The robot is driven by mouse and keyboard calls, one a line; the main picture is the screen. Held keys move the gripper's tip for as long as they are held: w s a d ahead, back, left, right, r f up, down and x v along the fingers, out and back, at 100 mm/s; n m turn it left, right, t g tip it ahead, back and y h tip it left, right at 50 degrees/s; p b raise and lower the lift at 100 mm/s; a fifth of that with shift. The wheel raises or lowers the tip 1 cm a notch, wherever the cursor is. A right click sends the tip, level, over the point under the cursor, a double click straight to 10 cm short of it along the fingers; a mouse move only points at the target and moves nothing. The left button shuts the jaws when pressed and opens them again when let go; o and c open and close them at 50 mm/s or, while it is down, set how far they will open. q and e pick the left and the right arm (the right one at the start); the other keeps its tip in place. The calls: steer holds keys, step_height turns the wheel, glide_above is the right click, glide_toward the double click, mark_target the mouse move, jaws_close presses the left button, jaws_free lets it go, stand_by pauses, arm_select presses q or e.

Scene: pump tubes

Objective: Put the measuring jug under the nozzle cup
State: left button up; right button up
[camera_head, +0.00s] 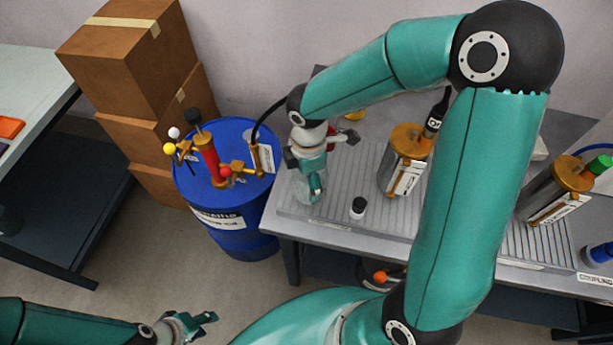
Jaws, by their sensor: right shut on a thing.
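My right gripper (314,172) points down at the left end of the ribbed metal bench, shut on a pale see-through vessel (309,194), which appears to be the measuring jug. The gripper hides much of it, and I cannot tell whether it touches the bench. A small metal cup (262,158) with a black hose sits at the right edge of the blue drum (235,245); it may be the nozzle cup. It is left of my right gripper. My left gripper (207,321) is low in the view, far from the bench; its opening is unclear.
The drum carries a red pump (210,160) with brass fittings. On the bench (400,222) stand a small black-capped bottle (358,208) and metal canisters (404,160) with brass tops. Stacked cardboard boxes (125,45) stand behind the drum. My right arm covers part of the bench.

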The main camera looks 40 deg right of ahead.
steer(key=shift+a+f, duration=0.1)
steer(key=shift+f, duration=0.2)
steer(key=shift+f, duration=0.2)
steer(key=o, duration=1.3)
steer(key=shift+r, duration=0.1)
steer(key=shift+c, duration=0.2)
steer(key=shift+r, duration=0.1)
steer(key=shift+r, duration=0.25)
step_height(320, 180, up, 12)
steer(key=shift+f+p, duration=0.2)
steer(key=shift+p, duration=0.25)
